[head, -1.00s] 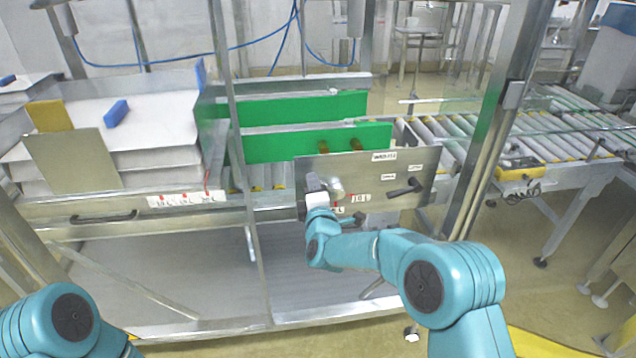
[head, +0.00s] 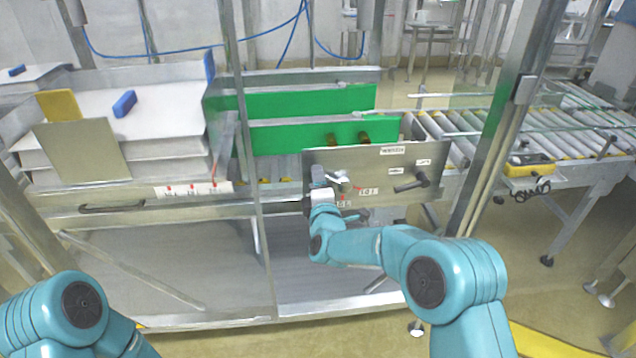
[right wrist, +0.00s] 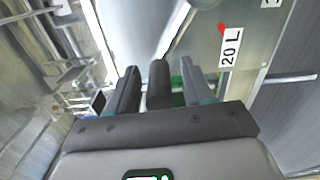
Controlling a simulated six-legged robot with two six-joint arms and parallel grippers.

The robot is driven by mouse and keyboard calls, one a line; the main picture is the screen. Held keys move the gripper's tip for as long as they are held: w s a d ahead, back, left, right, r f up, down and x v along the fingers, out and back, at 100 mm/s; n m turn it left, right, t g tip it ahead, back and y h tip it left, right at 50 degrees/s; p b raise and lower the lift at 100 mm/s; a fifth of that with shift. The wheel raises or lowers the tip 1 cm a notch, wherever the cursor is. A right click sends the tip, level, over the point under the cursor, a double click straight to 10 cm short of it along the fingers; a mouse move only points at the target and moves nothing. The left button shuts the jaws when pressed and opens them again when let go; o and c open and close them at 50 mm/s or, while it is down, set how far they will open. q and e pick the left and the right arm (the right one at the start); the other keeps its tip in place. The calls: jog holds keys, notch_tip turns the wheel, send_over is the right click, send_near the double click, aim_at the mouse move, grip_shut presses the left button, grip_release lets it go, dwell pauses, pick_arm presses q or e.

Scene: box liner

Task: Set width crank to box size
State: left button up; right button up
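The upright grey metal panel (head: 440,160) carries the width crank, whose dark handle (right wrist: 158,85) shows in the right wrist view. My right gripper (head: 318,178) is at the panel's left part in the head view. In the right wrist view, the two fingers of this gripper (right wrist: 158,82) stand on either side of the handle, with narrow gaps visible, so it looks open around it. A white 20 L label (right wrist: 231,48) with a red mark at its end is to the right. A 10 L label (head: 368,191) is on the panel. My left gripper is out of view.
A second black crank handle (head: 410,184) sticks out at the panel's right. Green guide plates (head: 310,103) stand behind the panel. A metal post (head: 495,150) rises right of it. White sheets (head: 165,110) are stacked at left; a roller conveyor (head: 540,135) runs right.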

jog(key=shift+s, duration=0.1)
jog(key=s, duration=1.6)
jog(key=shift+d, duration=0.25)
jog(key=shift+s, duration=0.1)
